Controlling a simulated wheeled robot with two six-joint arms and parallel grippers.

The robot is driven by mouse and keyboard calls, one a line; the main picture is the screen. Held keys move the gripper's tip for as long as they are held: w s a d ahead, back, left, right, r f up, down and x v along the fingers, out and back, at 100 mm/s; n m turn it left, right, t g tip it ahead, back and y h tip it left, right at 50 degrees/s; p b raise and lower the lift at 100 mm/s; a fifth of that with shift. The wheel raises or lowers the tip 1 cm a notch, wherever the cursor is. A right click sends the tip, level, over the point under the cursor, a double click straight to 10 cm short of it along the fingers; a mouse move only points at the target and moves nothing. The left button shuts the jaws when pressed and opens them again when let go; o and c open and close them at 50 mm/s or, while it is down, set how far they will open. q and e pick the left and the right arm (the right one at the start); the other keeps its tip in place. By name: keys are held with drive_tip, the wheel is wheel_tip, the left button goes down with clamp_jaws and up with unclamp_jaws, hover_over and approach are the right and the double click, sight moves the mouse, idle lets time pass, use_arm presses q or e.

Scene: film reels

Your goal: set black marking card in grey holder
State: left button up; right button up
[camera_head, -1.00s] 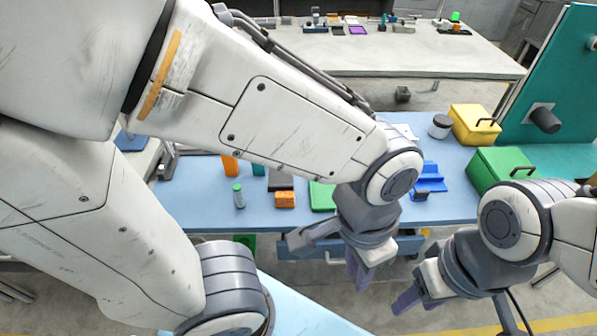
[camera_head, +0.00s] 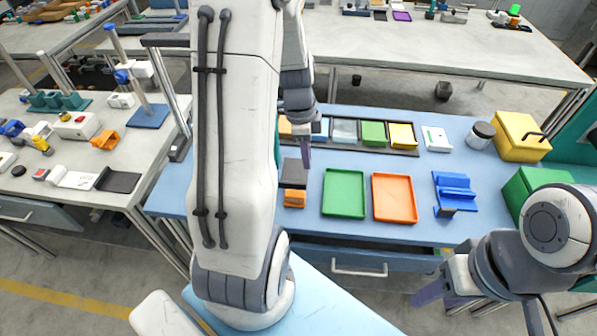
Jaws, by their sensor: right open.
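A dark flat piece (camera_head: 294,172) lies on the blue table behind a small orange block (camera_head: 295,198). I cannot tell whether it is the black marking card. A pale grey square (camera_head: 345,131) sits in a dark rack (camera_head: 405,153) between blue and green squares; I cannot tell whether it is the grey holder. My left gripper (camera_head: 306,150) points down just behind the dark piece, and its finger gap is hidden. My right gripper (camera_head: 432,293) is open and empty in front of the table, lower right.
A green tray (camera_head: 345,212), an orange tray (camera_head: 394,220) and a blue stand (camera_head: 455,194) stand along the front. A white box (camera_head: 436,139), a jar (camera_head: 481,135), a yellow case (camera_head: 516,150) and a green case (camera_head: 530,188) are at right. My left arm hides the table's left part.

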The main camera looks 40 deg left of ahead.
use_arm(q)
hover_over(292, 182)
drive_tip(key=f, duration=0.2)
drive_tip(key=shift+m, duration=0.3)
wheel_tip(292, 182, down, 4)
drive_tip(key=shift+s+f, duration=0.15)
drive_tip(key=shift+f, duration=0.1)
drive_tip(key=shift+f+p, duration=0.3)
drive_tip(key=shift+f, duration=2.65)
drive_tip(key=shift+c, duration=0.3)
clamp_jaws()
